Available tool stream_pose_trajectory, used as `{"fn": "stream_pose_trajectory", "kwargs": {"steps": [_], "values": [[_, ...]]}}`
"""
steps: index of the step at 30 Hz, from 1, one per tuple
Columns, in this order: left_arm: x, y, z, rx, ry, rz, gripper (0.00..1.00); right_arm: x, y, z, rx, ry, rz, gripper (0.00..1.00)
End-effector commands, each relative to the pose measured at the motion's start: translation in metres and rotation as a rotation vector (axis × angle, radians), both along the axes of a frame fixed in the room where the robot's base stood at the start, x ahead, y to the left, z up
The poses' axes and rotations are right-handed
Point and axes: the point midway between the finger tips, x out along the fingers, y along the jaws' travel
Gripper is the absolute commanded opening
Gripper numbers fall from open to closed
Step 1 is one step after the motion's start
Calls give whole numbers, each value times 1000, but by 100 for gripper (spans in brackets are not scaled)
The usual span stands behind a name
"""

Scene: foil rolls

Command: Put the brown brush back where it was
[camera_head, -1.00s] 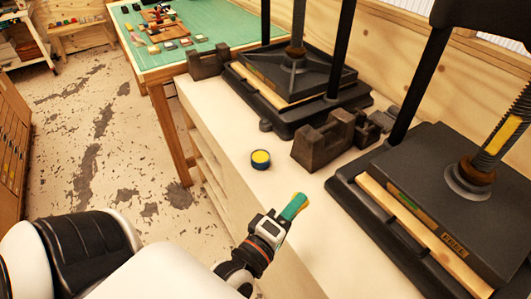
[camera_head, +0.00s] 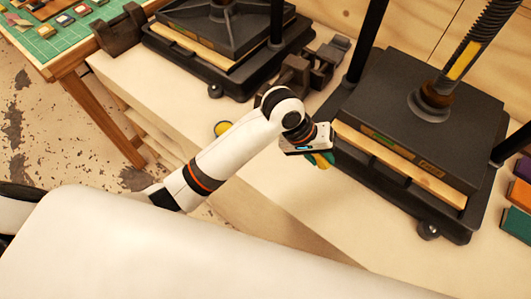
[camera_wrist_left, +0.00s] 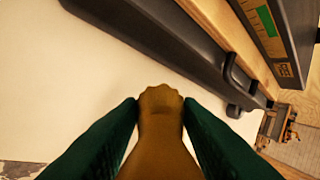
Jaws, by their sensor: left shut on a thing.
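My left gripper (camera_head: 319,159) reaches over the pale worktop, close to the front left corner of the nearer black press (camera_head: 425,115). Its green fingers are shut on the brown brush (camera_wrist_left: 158,135). In the left wrist view the brush's rounded brown end sticks out a little beyond the fingertips, over bare worktop beside the press's dark base. In the head view the wrist and fingers mostly hide the brush. I cannot tell whether it touches the worktop. My right gripper is not in view.
A second black press (camera_head: 225,45) stands farther back. Dark metal blocks (camera_head: 300,72) lie between the presses. A small round yellow-topped tin (camera_head: 223,128) is partly behind my left arm. Coloured blocks (camera_head: 517,223) lie at the right edge. The worktop (camera_head: 285,205) in front is clear.

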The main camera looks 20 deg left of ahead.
Motion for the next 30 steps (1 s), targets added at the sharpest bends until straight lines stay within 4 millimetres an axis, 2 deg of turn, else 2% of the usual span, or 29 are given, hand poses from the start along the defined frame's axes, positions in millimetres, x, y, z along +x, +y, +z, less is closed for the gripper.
{"fn": "stream_pose_trajectory", "kwargs": {"steps": [4,7,12,15,18,24,30], "values": [[6,30,-6,219,28,-208,10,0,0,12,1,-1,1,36],[12,67,-6,362,29,-330,10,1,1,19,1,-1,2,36],[20,117,3,489,19,-415,10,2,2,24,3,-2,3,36],[23,134,9,522,14,-432,9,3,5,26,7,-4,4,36],[23,142,4,536,17,-438,9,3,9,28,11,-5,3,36],[23,142,-32,535,18,-437,9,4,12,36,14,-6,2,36],[24,142,-54,535,15,-438,9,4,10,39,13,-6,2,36]]}}
